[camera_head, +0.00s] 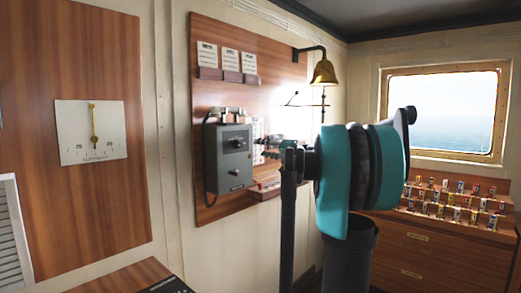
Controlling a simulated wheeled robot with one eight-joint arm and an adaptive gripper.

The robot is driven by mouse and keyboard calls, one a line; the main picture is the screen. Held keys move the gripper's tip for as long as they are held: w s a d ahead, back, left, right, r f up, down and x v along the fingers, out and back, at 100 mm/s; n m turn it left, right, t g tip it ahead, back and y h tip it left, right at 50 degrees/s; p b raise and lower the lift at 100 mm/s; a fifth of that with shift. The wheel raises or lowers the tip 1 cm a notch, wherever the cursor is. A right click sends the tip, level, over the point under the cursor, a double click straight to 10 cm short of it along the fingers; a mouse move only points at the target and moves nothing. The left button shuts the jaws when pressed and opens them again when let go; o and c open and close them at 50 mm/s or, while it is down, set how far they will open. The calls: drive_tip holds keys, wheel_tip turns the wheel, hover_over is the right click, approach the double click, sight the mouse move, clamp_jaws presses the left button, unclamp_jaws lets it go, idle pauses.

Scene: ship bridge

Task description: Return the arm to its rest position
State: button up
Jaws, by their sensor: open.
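My arm, teal and dark grey, rises in the middle of the camera_head view, with its large joint in front of the back wall. My gripper (268,148) shows small and partly hidden at the left end of the arm. It looks open, and I see nothing held between its fingers. In the picture it is just right of a grey telephone box (229,158) on the wooden wall panel (215,90). I cannot tell how far it is from the box or whether they touch.
A small wooden shelf (262,193) sits below the gripper. A brass bell (324,73) hangs above right on a bracket. A wooden cabinet (440,250) with several small coloured items stands at right under a window (445,110). A gauge (90,132) is on the left wall.

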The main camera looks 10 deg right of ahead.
drive_tip(key=s+a+f+n+g+h, duration=0.1)
drive_tip(key=s+a+f+g, duration=0.1)
drive_tip(key=s+a+f, duration=0.5)
drive_tip(key=s+f+n+g+h, duration=0.1)
drive_tip(key=s+f+g, duration=0.3)
drive_tip(key=f, duration=0.8)
drive_tip(key=s+a+f+g+h, duration=0.15)
drive_tip(key=s+a+f, duration=0.25)
drive_tip(key=s+f, duration=0.4)
drive_tip(key=s+d+f+g+h, duration=0.1)
drive_tip(key=s+d+f+h, duration=0.2)
drive_tip(key=s+f, duration=0.7)
drive_tip(key=s+d+f+g+h, duration=0.2)
drive_tip(key=s+d+f+h, duration=0.1)
drive_tip(key=s+f, duration=0.8)
drive_tip(key=shift+d+f+n+h, duration=0.2)
drive_tip(key=shift+d+n+h, duration=0.15)
drive_tip(key=shift+h, duration=0.2)
